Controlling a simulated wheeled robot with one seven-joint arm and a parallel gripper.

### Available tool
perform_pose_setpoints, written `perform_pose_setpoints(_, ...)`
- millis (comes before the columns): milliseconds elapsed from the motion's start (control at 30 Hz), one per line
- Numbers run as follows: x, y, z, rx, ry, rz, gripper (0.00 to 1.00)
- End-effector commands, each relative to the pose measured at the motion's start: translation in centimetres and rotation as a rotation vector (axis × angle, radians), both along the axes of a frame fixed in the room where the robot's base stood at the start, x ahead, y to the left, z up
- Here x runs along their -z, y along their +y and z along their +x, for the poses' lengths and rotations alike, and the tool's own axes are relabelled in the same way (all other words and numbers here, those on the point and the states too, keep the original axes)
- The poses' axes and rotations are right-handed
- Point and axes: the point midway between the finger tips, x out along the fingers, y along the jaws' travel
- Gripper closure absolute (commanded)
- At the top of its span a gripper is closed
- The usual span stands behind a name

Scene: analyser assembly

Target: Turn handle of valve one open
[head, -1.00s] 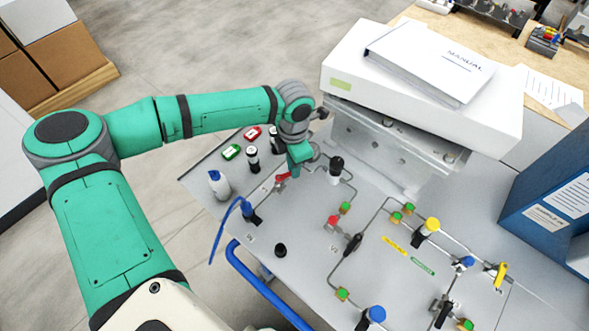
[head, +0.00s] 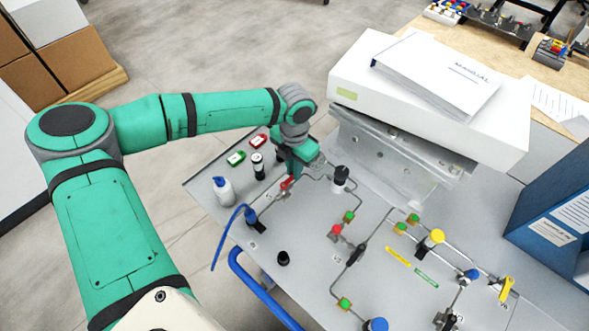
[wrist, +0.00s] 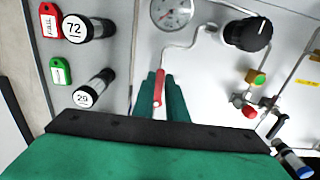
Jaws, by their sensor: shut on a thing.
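A valve with a red lever handle (head: 287,183) sits on the grey panel (head: 310,262), on a thin metal pipe line. The handle also shows in the wrist view (wrist: 158,88), pointing between the green fingers. My gripper (head: 290,174) reaches down over the panel and is shut on the red handle; the wrist view shows a finger on each side of it (wrist: 162,98). The valve body is largely hidden by the fingers. I cannot read a valve number.
A round gauge (wrist: 172,12) and a black knob (wrist: 248,34) are near the handle. Black cylinders numbered 72 (wrist: 88,28) and 29 (wrist: 95,90), with red and green tags, stand to the left. A white box (head: 440,125) bearing a manual (head: 440,75) rises behind right.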

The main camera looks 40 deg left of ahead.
Motion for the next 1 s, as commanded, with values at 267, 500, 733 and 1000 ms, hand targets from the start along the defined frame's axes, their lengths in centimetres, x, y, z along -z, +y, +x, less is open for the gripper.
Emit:
perform_pose_setpoints(267, 0.0, 0.1, 0.0, -0.003, -0.001, 0.001, 1.0)
perform_pose_setpoints(500, 0.0, 0.1, 0.0, -0.001, 0.0, 0.001, 0.69)
perform_pose_setpoints(733, -0.5, 0.1, 0.0, -0.001, -0.001, 0.001, 0.69)
perform_pose_setpoints(1000, -4.6, 0.1, 0.0, -0.002, -0.001, 0.003, 0.69)
